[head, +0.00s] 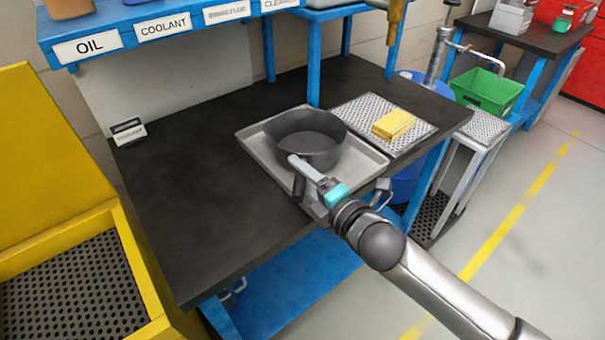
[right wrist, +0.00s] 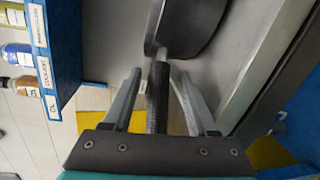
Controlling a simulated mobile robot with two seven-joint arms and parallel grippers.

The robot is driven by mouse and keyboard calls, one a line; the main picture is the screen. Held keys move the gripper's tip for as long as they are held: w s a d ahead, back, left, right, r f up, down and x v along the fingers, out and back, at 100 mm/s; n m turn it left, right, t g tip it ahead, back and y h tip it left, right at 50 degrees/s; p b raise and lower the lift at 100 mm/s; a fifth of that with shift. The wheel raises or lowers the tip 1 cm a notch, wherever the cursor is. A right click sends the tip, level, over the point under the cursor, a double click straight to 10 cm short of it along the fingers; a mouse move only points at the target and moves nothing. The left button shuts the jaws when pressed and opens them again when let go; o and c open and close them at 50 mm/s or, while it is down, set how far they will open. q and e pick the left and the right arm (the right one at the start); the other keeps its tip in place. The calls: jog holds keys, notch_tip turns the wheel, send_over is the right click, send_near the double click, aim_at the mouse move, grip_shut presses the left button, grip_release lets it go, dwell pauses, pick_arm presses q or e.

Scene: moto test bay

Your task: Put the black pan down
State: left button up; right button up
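The black pan (head: 306,138) is upright on the grey tray (head: 262,158) on the dark workbench, apparently resting on it. In the right wrist view the pan's body (right wrist: 190,28) is at the top, and its dark handle (right wrist: 158,98) runs down toward my palm. My right gripper (head: 300,174) is at the pan's near side. In the right wrist view its two fingers (right wrist: 157,75) stand on either side of the handle, with narrow gaps showing, so it looks open around the handle. My left gripper is not in view.
A perforated plate (head: 362,108) with a yellow sponge-like block (head: 394,124) lies right of the tray. The bench's left part (head: 200,190) is clear apart from a small label stand (head: 128,131). A blue labelled shelf (head: 110,32) overhangs the back. A yellow bin (head: 135,270) stands at left.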

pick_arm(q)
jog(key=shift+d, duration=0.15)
pick_arm(e)
jog(key=shift+r, duration=0.2)
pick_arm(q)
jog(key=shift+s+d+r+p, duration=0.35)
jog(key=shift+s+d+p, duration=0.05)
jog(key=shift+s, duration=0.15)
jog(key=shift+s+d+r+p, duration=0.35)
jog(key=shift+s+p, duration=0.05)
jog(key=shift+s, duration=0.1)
pick_arm(e)
jog(key=v, duration=1.2)
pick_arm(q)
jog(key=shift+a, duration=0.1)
pick_arm(e)
jog(key=shift+d+f, duration=0.1)
